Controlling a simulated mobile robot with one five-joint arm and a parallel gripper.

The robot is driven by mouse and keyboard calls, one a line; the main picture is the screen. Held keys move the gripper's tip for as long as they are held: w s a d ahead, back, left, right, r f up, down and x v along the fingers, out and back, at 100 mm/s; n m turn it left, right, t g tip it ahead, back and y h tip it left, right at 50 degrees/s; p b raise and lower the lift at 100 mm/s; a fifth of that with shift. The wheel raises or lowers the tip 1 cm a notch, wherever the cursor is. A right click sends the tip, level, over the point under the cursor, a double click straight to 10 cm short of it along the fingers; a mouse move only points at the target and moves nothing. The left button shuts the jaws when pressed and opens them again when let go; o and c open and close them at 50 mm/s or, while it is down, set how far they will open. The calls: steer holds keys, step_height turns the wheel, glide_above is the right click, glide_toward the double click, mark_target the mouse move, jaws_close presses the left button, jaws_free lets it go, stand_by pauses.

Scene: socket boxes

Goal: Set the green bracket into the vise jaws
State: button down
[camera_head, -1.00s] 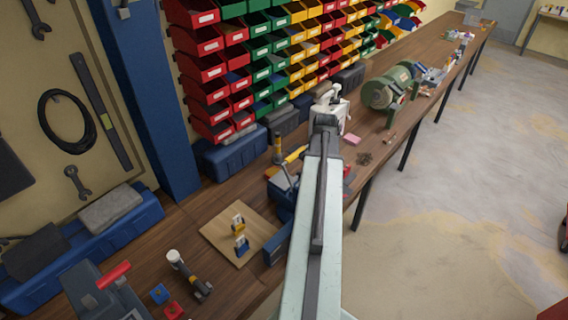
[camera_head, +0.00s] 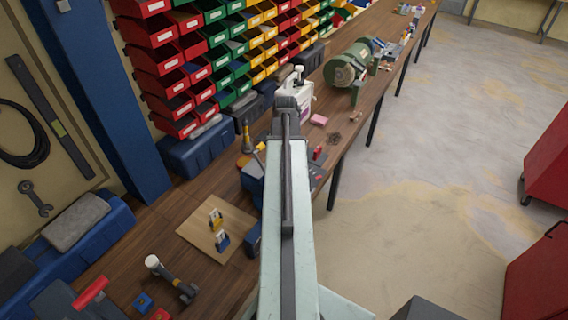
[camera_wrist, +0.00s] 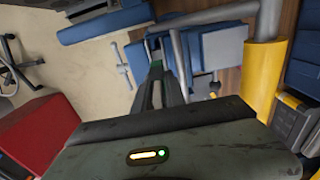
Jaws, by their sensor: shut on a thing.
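My gripper (camera_wrist: 158,66) is shut, with its dark fingers reaching up the middle of the wrist view. A small bit of the green bracket (camera_wrist: 152,44) shows at the fingertips; most of it is hidden by the fingers. The blue vise (camera_wrist: 222,48) is around and beyond the fingertips, with blue parts on both sides of them. I cannot tell whether the bracket touches the jaws. In the head view my arm covers the gripper and bracket, and only parts of the blue vise (camera_head: 253,236) show to the left of the arm.
A wooden board (camera_head: 196,232) with two small blue-and-yellow pieces lies left of the vise. A hammer (camera_head: 172,280) lies nearer. A yellow cylinder (camera_wrist: 262,80) stands close at right in the wrist view. A green bench grinder (camera_head: 352,70) stands farther along the bench.

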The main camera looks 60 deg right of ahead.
step_height(320, 180, down, 5)
steer(key=b, duration=0.4)
steer(key=shift+s+a+f+b, duration=0.25)
steer(key=shift+s+a+b, duration=0.2)
steer(key=shift+b, duration=0.3)
steer(key=shift+a, duration=0.1)
steer(key=c, duration=1.3)
jaws_free()
steer(key=shift+r+p, duration=0.5)
steer(key=shift+p, duration=0.2)
steer(key=r+p, duration=0.8)
steer(key=shift+w+d, duration=0.25)
steer(key=shift+d, duration=0.05)
steer(key=shift+d, duration=0.1)
